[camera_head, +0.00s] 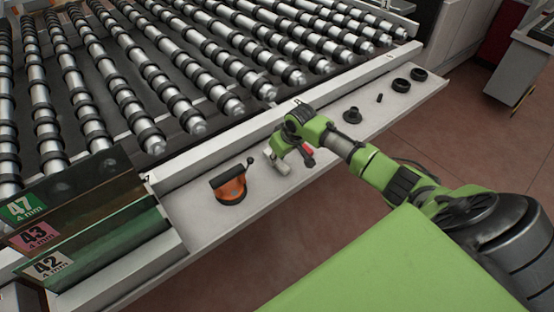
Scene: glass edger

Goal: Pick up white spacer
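A small whitish piece, likely the white spacer (281,166), is on the pale ledge (215,222) in front of the rollers. My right gripper (292,153) comes in from the right and is low over the ledge, right at this piece. Its green and black body covers part of the area, so I cannot tell whether the fingers are open or shut, or whether they touch the piece. A small red part (308,149) shows beside the gripper. My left gripper is not in view.
An orange and black suction-cup-like tool (230,186) stands on the ledge to the left. Black round parts (352,115) and (401,85) lie on its right stretch. A roller conveyor (170,65) fills the back. Numbered glass panels (95,205) stand at lower left.

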